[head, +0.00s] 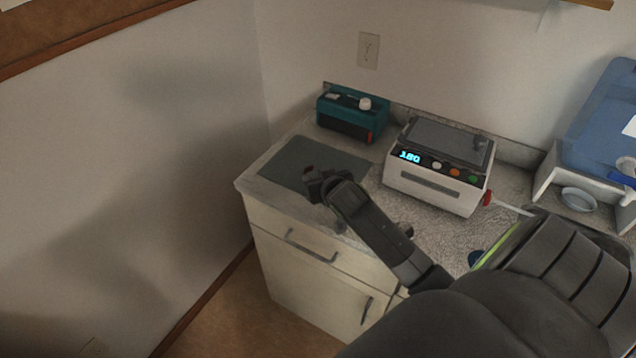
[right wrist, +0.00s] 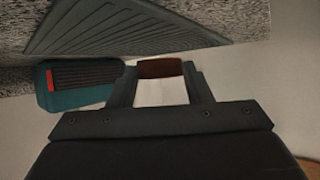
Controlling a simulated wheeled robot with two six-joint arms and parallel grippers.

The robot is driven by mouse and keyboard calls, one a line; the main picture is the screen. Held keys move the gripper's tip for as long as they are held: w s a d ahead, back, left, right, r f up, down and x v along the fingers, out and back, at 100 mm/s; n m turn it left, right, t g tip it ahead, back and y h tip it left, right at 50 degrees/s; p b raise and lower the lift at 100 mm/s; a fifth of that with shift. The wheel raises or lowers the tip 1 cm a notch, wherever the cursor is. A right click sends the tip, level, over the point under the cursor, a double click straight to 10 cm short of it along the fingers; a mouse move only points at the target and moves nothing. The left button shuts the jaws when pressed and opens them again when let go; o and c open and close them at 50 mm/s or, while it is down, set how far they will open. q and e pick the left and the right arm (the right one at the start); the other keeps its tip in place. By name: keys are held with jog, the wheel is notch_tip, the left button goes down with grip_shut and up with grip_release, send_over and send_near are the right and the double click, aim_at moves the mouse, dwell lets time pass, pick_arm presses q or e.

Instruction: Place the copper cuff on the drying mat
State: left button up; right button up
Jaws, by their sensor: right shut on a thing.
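The drying mat (head: 297,158) is a dark grey-green sheet on the counter's left end; its ridged surface shows at the top of the right wrist view (right wrist: 130,25). My right gripper (head: 318,180) is over the mat's front part in the head view. It is shut on the copper cuff, a brown-red piece (right wrist: 160,68) between the two fingertips (right wrist: 161,80). Only a small reddish bit of the cuff (head: 309,169) shows in the head view. In the wrist view the cuff appears apart from the mat. My left gripper is not in view.
A teal device (head: 352,114) stands behind the mat. A white machine with a lit display (head: 436,170) stands right of it. A small dish (head: 579,199) and blue container (head: 606,125) are at far right. The counter's front edge (head: 290,217) lies below the gripper.

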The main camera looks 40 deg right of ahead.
jog(key=shift+f, duration=1.2)
jog(key=shift+f, duration=0.1)
jog(key=o, duration=1)
jog(key=shift+r, duration=0.2)
jog(key=v, duration=1.2)
jog(key=shift+f+b, duration=0.1)
jog(key=shift+b, duration=0.3)
